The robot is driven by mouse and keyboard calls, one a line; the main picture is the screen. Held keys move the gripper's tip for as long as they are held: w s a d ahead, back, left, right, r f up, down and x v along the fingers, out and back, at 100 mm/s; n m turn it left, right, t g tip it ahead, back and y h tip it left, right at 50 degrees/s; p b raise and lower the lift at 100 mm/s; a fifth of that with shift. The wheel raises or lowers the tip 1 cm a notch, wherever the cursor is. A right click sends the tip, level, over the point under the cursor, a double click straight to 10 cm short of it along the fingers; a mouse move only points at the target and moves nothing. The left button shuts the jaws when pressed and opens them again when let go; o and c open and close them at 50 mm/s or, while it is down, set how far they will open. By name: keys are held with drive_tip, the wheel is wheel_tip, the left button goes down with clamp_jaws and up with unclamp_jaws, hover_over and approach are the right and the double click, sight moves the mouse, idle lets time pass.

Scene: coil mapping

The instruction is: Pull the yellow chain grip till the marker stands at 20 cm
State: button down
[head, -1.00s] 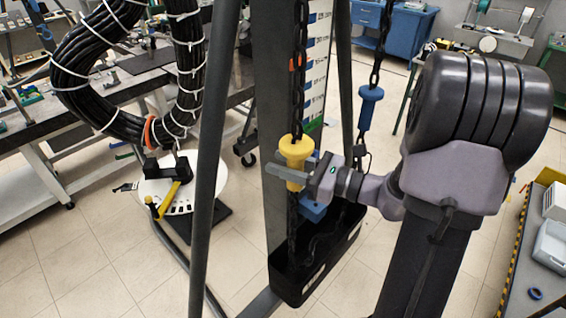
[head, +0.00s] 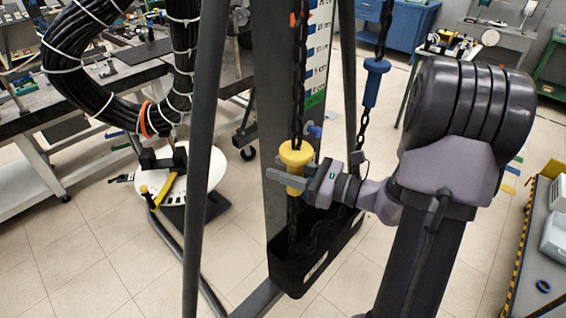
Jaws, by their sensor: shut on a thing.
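The yellow chain grip (head: 296,154) hangs on a dark chain in front of a grey post, above a black bin (head: 300,279). My gripper (head: 287,181) is shut on it, its grey fingers across the grip's lower part. The orange marker (head: 293,19) shows near the top edge of the view, beside the left edge of the white scale (head: 319,55). The scale has blue marks and a green band at its bottom. Its figures are too small and partly hidden by the chain for me to read the marker's height surely.
A blue grip (head: 374,83) hangs on a second chain to the right. A dark frame leg (head: 203,150) stands left of the post. A black cable coil (head: 95,105) hangs at left above a white disc (head: 195,180). A cart (head: 520,270) stands at right.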

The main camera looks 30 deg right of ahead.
wheel_tip(320, 180, down, 10)
drive_tip(key=b, duration=0.6)
drive_tip(key=shift+f, duration=0.1)
drive_tip(key=c, duration=1)
unclamp_jaws()
drive_tip(key=p+v, duration=0.2)
drive_tip(key=v, duration=1.5)
drive_tip(key=shift+s, duration=0.2)
drive_tip(key=shift+d, duration=0.15)
